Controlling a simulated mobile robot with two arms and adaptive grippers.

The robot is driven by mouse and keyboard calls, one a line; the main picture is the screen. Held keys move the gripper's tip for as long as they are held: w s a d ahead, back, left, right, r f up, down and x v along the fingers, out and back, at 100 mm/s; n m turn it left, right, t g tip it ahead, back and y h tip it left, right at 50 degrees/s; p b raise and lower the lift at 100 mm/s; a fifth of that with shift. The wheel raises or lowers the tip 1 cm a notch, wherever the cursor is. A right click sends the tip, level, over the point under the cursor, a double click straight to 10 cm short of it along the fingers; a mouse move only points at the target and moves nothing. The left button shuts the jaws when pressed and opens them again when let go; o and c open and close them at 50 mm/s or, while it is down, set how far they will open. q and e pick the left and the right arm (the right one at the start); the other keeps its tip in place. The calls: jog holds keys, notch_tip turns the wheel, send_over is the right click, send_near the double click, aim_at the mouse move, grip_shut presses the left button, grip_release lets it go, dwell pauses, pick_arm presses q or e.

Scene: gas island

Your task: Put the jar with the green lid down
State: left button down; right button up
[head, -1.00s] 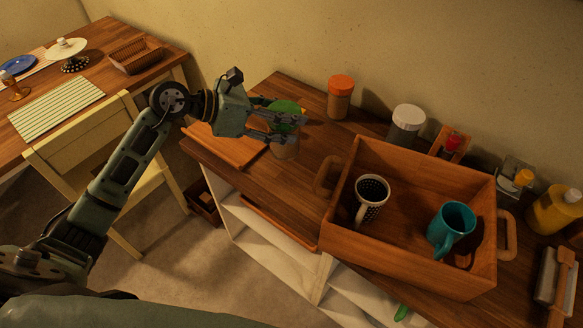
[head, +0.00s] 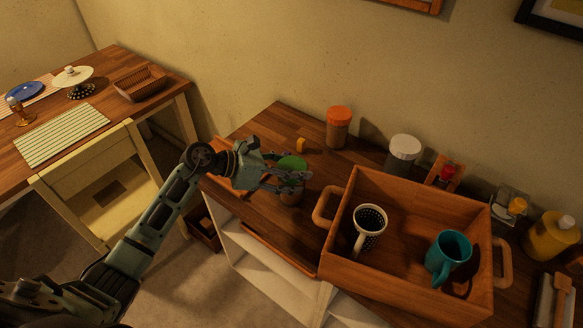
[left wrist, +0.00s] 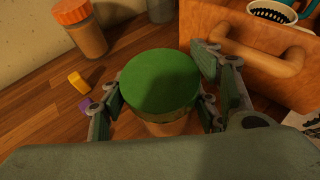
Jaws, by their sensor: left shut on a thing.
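The jar with the green lid (head: 292,165) is at the left part of the wooden counter (head: 262,211), in front of the orange-lidded jar. In the left wrist view its green lid (left wrist: 161,84) fills the middle, with the jar body below it. My left gripper (head: 290,178) is shut on this jar, a finger on each side. The jar looks upright. Its base is mostly hidden, so I cannot tell whether it touches the counter. My right gripper is not in view.
A wooden crate (head: 340,250) holding a dotted mug (head: 369,228) and a teal mug (head: 448,258) stands right of the jar. An orange-lidded jar (head: 338,128) and a white-lidded jar (head: 403,152) stand behind. A small yellow block (left wrist: 77,82) and a purple piece (left wrist: 85,104) lie near the jar.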

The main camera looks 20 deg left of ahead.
pick_arm(q)
jog(key=shift+r, duration=0.1)
jog(key=shift+f+b, duration=0.2)
jog(key=shift+b, duration=0.1)
jog(key=c, duration=0.6)
grip_release()
jog(key=shift+r, duration=0.1)
jog(key=shift+s+a, duration=0.15)
jog(key=shift+a, duration=0.15)
jog(key=shift+b+v, duration=1.55)
jog(key=shift+v, duration=4.25)
jog(key=shift+d+r, duration=0.1)
